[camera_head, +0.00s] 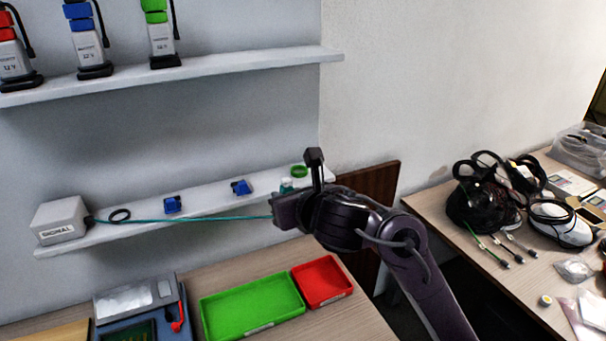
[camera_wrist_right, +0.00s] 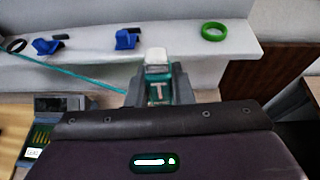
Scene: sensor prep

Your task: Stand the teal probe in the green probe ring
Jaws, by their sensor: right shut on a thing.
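The teal probe, with a pale top, stands roughly upright in my right gripper (camera_wrist_right: 158,88) in the wrist view, where the probe (camera_wrist_right: 157,70) shows between the two fingers. In the head view the probe (camera_head: 286,185) is mostly hidden behind my right gripper (camera_head: 284,196). The green probe ring (camera_head: 299,171) lies at the right end of the lower shelf. In the wrist view the ring (camera_wrist_right: 214,31) is beyond the probe and to its right, apart from it. My left gripper is not in view.
A teal cable (camera_head: 190,219) runs from the probe to the SIGNAL box (camera_head: 60,220). Two blue clips (camera_head: 172,204) (camera_head: 241,187) and a black ring (camera_head: 119,215) sit on the lower shelf (camera_head: 145,230). Green (camera_head: 250,305) and red (camera_head: 322,281) trays lie on the table below.

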